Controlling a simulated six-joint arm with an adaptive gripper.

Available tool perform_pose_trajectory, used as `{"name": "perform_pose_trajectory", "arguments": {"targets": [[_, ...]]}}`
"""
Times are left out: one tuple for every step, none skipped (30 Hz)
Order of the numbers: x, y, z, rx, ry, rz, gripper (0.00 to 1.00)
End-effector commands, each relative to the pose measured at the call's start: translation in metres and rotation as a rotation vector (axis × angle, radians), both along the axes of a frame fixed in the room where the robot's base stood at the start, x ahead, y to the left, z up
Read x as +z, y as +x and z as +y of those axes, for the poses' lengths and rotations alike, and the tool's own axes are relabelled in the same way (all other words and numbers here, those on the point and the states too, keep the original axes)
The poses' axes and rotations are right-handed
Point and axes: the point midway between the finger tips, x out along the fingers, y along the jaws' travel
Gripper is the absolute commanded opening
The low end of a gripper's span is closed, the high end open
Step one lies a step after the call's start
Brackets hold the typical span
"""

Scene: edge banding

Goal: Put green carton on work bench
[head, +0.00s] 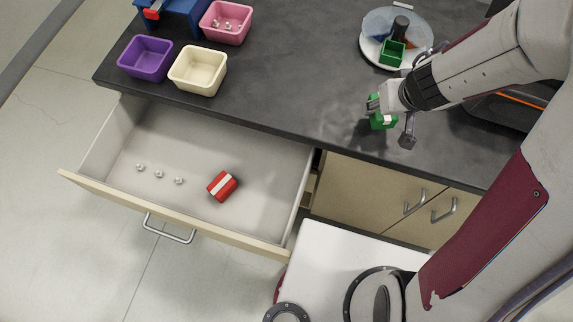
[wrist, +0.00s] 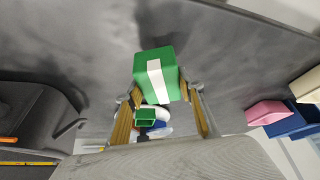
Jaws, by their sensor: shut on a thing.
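The green carton (wrist: 154,76) has a white stripe and sits between the two fingers of my gripper (wrist: 160,105) in the wrist view. My gripper is shut on it. In the head view my gripper (head: 388,112) is over the front part of the dark work bench (head: 300,70), and the green carton (head: 380,123) shows partly beneath it. I cannot tell whether the carton touches the bench top.
An open drawer (head: 120,184) holds a red carton (head: 222,186) and several small silver balls. Purple (head: 146,58), cream (head: 198,70) and pink (head: 226,22) bins stand at the bench's left. A round turntable (head: 372,50) with a green container (head: 392,54) stands behind my gripper.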

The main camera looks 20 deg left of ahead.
Motion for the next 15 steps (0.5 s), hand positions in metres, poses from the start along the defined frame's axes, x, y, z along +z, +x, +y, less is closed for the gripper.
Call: {"name": "perform_pose_trajectory", "arguments": {"targets": [[0.001, -0.003, 0.012, 0.033, 0.0, -0.002, 0.15], [0.001, -0.005, 0.019, 0.049, 0.001, -0.002, 0.15], [0.002, -0.008, 0.027, 0.072, 0.001, -0.003, 0.15], [0.003, -0.01, 0.033, 0.09, 0.001, -0.002, 0.15], [0.003, -0.012, 0.039, 0.106, 0.001, -0.003, 0.15], [0.004, -0.015, 0.047, 0.13, 0.002, -0.003, 0.15], [0.004, -0.018, 0.054, 0.148, 0.002, -0.004, 0.15], [0.004, -0.02, 0.06, 0.167, 0.002, -0.004, 0.15], [0.005, -0.024, 0.068, 0.192, 0.002, -0.004, 0.15], [0.005, -0.027, 0.074, 0.209, 0.003, -0.003, 0.15], [0.006, -0.03, 0.08, 0.229, 0.002, -0.004, 0.15], [0.006, -0.034, 0.088, 0.254, 0.003, -0.004, 0.15], [0.007, -0.037, 0.094, 0.273, 0.002, -0.004, 0.15], [0.007, -0.04, 0.099, 0.292, 0.003, -0.005, 0.15], [0.008, -0.045, 0.107, 0.317, 0.003, -0.005, 0.15]]}}
